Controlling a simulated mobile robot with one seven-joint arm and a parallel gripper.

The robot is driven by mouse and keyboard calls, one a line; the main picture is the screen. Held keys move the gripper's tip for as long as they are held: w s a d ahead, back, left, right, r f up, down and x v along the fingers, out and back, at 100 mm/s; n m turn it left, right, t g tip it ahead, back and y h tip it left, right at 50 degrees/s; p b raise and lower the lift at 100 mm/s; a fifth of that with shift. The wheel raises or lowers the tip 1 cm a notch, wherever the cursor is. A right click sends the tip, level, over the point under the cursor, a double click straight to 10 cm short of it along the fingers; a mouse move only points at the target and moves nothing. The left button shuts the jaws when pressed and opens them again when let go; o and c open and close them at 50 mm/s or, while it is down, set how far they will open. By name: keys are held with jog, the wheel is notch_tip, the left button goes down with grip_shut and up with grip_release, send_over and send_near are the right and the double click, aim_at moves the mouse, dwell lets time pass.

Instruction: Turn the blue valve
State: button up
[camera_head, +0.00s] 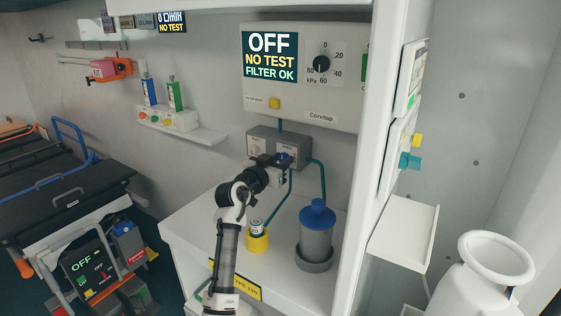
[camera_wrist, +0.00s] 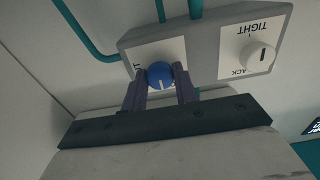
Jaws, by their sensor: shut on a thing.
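The blue valve (camera_wrist: 160,75) is a round knob with a white line on its rim, on the front of a grey box (camera_wrist: 207,45) fixed to the wall. In the wrist view my gripper (camera_wrist: 161,85) has one dark finger on each side of the knob and is shut on it. The white line points toward the gripper, down in the picture. In the head view my gripper (camera_head: 279,161) reaches the right part of the grey box (camera_head: 262,143) and hides most of the knob. Lettering beside the knob is partly covered by the fingers.
A white knob (camera_wrist: 260,54) labelled TIGHT sits beside the blue one. Teal tubes (camera_head: 322,180) run down to a blue-lidded canister (camera_head: 317,240) on the white counter. A small jar in a yellow holder (camera_head: 257,241) stands near my arm. A white post (camera_head: 385,110) rises at right.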

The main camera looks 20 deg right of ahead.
jog(key=shift+f+b, duration=0.15)
jog(key=shift+b, duration=0.4)
jog(key=m+b, duration=1.6)
jog(key=m, duration=0.1)
jog(key=shift+b, duration=0.3)
jog(key=shift+m, duration=0.3)
jog(key=o, duration=1)
jog(key=shift+c, duration=0.2)
